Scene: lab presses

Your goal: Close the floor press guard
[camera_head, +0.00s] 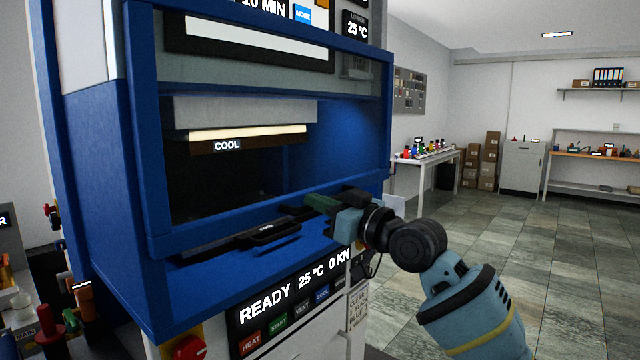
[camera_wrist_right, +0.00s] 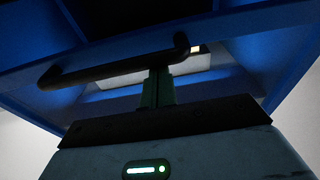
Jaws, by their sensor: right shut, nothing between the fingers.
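The floor press (camera_head: 100,190) is a tall blue machine filling the left and middle of the head view. Its guard is a blue-framed front panel (camera_head: 142,150) around a see-through window. The guard's lower bar appears to stand above the blue front deck (camera_head: 195,292). A black handle (camera_head: 272,234) shows by this bar; in the right wrist view a black bar handle (camera_wrist_right: 105,67) runs along a blue rail. My right gripper (camera_head: 314,204) is shut and empty near the handle's right end. Its green fingers (camera_wrist_right: 158,88) point at the handle; contact is unclear. My left gripper is out of view.
Below the deck, a control panel (camera_head: 290,302) reads READY, with a red knob (camera_head: 188,348) beside it. A cluttered bench (camera_head: 22,318) stands at lower left. The tiled floor (camera_head: 480,235) at right is open, with a white table (camera_head: 425,165) and boxes (camera_head: 488,160) behind.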

